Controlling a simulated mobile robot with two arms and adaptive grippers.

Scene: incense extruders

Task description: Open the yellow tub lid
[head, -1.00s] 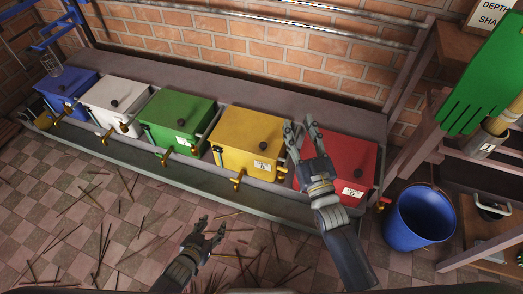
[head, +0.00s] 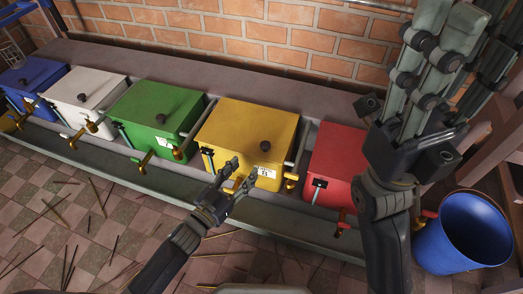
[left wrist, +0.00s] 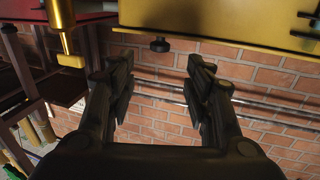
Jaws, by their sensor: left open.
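The yellow tub (head: 235,150) stands in the row between the green and red tubs. Its flat yellow lid (head: 250,120) is shut, with a round black knob (head: 266,146) near the front edge. My left gripper (head: 243,172) is open and empty in front of the tub, near its white label. In the left wrist view, the yellow tub (left wrist: 230,22) spans the top, with the dark knob (left wrist: 160,45) above the gap between my left gripper's spread fingers (left wrist: 160,64). My right gripper (head: 445,45) is raised close to the camera at the right; its finger gap is unclear.
Green (head: 160,110), white (head: 93,90), blue (head: 30,75) and red tubs (head: 335,155) share the ledge. Brass taps, such as one by the yellow tub (head: 291,181), stick out in front. A blue bucket (head: 455,235) stands at right. Sticks litter the tiled floor.

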